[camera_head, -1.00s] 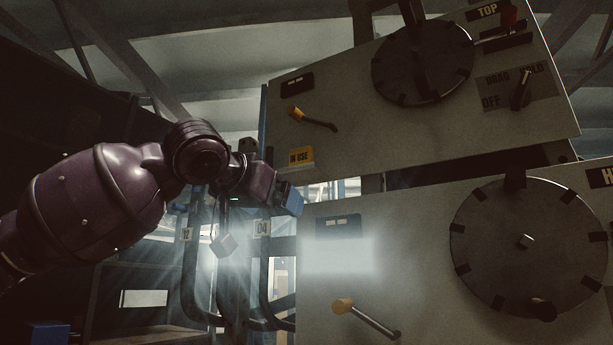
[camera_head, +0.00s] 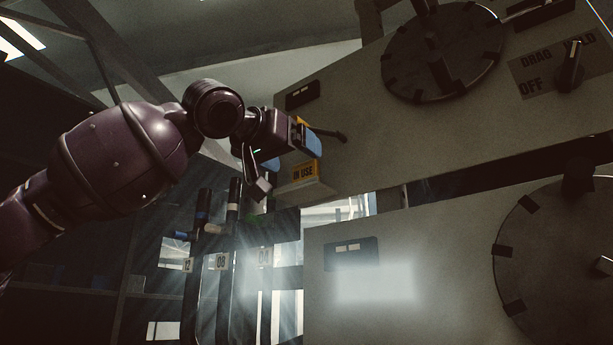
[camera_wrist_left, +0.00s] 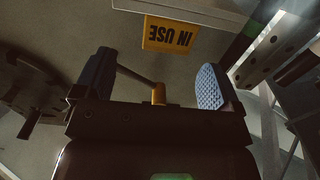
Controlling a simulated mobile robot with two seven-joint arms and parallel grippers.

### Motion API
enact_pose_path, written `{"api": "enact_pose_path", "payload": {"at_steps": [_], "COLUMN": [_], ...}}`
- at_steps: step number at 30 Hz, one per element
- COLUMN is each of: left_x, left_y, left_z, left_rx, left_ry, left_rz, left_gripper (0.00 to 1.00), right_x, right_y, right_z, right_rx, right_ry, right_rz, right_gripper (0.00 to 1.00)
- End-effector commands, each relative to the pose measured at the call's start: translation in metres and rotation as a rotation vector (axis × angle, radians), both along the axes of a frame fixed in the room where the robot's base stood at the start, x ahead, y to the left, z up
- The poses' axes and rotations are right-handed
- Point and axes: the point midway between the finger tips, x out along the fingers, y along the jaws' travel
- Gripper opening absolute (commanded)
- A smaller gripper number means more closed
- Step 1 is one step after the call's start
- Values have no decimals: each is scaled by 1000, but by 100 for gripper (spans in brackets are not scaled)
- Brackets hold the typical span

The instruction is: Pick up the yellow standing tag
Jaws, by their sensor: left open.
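The yellow tag marked "IN USE" (camera_head: 303,173) stands on a small pale ledge (camera_head: 308,193) at the lower left of the upper machine panel. It also shows upside down at the top of the left wrist view (camera_wrist_left: 168,36). My left gripper (camera_head: 294,149) is open, with blue pads, just above the tag in the head view. In the left wrist view my open fingers (camera_wrist_left: 153,82) are spread left and right of the tag's line, and the tag appears beyond the fingertips. Nothing is held. My right gripper is not in view.
A large dark dial (camera_head: 412,55) lies further right. Numbered hanging hoses (camera_head: 222,290) are below left.

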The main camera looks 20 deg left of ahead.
Motion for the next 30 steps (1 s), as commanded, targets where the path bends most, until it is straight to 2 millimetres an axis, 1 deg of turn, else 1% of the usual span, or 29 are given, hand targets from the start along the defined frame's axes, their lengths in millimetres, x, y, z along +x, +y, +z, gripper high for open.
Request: {"api": "enact_pose_path", "payload": {"at_steps": [5,11,15,19,25,26,30], "left_x": [9,34,50,55,55,55,55], "left_y": [-2,-4,-11,-12,-12,-12,-12], "left_z": [1,6,5,4,3,3,3], "left_rx": [1,0,1,1,1,1,1], "left_ry": [0,0,1,0,0,0,0], "left_rz": [0,1,-1,0,0,0,-1], "left_gripper": [89,89,89,89,89,86,65], "right_x": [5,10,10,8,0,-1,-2], "right_y": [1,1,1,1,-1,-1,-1], "right_z": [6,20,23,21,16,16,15], "right_rx": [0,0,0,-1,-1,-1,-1], "right_ry": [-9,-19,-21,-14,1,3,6], "right_rz": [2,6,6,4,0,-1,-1], "right_gripper": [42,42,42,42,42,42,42]}}
